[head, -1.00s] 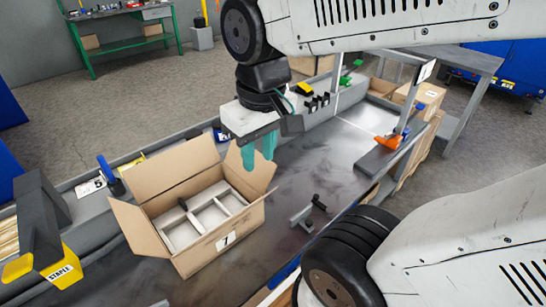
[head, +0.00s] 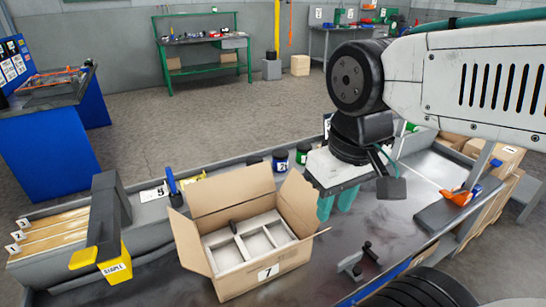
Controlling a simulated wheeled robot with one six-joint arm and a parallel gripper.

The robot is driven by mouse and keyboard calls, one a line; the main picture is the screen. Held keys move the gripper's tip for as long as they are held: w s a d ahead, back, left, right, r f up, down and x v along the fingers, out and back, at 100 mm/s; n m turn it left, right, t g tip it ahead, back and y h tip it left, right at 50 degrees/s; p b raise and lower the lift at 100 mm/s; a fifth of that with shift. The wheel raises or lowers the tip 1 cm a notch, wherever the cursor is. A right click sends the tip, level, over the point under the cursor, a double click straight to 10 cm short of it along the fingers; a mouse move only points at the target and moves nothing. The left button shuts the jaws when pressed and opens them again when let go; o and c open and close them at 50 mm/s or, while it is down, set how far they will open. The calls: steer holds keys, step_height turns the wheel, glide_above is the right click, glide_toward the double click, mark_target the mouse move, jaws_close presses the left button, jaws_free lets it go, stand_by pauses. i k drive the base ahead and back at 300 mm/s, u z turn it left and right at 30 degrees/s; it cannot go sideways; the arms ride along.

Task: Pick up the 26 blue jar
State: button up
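A blue jar (head: 280,160) with a dark lid and a white label stands behind the open cardboard box, at the rear edge of the bench; the label's number is too small to read with certainty. A green jar (head: 303,154) stands just right of it, and a dark jar (head: 254,160) is partly visible to its left. My gripper (head: 337,203) points down over the bench, right of the box and in front and right of the jars. Its two teal fingers are apart, with nothing seen between them.
The cardboard box (head: 270,272), labelled 7, has raised flaps and a divided white insert with a small dark item. A grey clamp-like fixture (head: 357,262) stands in front of my gripper. Bare bench (head: 385,215) lies to the right.

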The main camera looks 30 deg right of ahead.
mark_target(280, 156)
steer(key=u, duration=2.3)
steer(key=k, duration=1)
steer(key=z, duration=1.75)
steer(key=i, duration=0.5)
